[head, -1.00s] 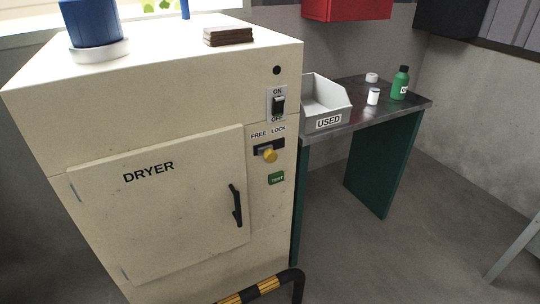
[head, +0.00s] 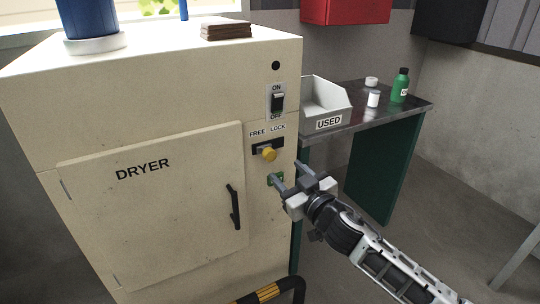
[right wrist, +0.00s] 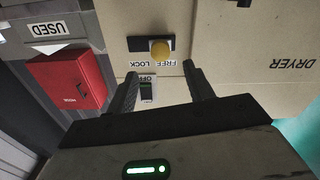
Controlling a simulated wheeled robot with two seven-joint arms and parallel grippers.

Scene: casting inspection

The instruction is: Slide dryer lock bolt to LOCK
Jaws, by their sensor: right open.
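The cream dryer (head: 150,100) stands at the left with its door shut. In the wrist view the knob lies beyond the gap between the fingertips (right wrist: 160,70). My left gripper is not in view.
An ON/OFF switch (head: 278,102) sits above the bolt. The door handle (head: 234,207) sticks out at left. A grey USED bin (head: 340,112) stands on the side table (head: 400,116) at right.

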